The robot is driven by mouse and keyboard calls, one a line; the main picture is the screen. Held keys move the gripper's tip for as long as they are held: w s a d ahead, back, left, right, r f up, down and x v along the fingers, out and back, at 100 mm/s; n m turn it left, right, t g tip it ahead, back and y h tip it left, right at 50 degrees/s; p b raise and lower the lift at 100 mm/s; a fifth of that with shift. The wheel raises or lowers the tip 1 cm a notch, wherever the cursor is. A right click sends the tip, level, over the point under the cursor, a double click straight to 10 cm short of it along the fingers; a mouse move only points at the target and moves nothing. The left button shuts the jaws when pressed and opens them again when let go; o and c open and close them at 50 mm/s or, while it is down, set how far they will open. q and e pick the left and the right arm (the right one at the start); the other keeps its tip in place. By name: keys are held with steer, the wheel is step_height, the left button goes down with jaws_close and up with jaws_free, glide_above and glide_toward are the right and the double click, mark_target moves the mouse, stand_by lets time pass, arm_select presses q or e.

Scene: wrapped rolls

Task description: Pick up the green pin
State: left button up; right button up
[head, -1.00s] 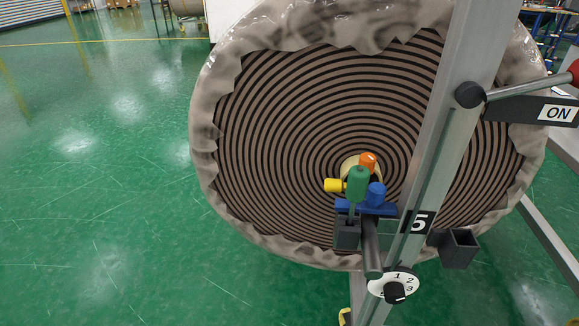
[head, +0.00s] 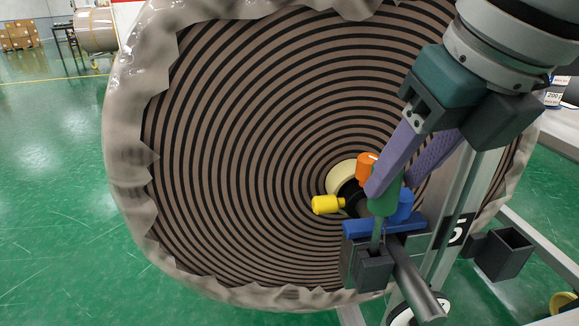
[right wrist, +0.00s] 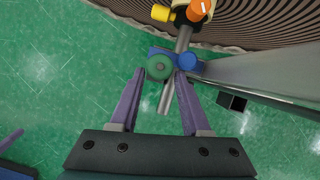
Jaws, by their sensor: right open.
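The green pin (head: 385,203) stands upright in a dark square holder (head: 373,268) in front of the wrapped roll's core. Its thick head shows partly behind a finger in the head view. My right gripper (head: 393,188) comes down from the upper right, open, with its purple fingers around the pin's head. In the right wrist view the round green top (right wrist: 160,67) lies between the open fingertips (right wrist: 160,73), nearer the left one. Contact cannot be told. At that view's lower left edge a purple finger-like part (right wrist: 11,138) shows, perhaps of my left gripper.
A blue knob (head: 402,206) stands close right of the pin, above a blue bar (head: 383,226). An orange knob (head: 366,167) and a yellow knob (head: 327,204) are near the core. A metal post (head: 468,200) and an empty dark box (head: 503,254) stand to the right.

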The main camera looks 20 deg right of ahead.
mark_target(378, 201)
steer(key=b+x, duration=0.1)
steer(key=x, duration=0.4)
steer(key=shift+w+a+f, duration=0.15)
steer(key=shift+f, duration=0.1)
jaws_close()
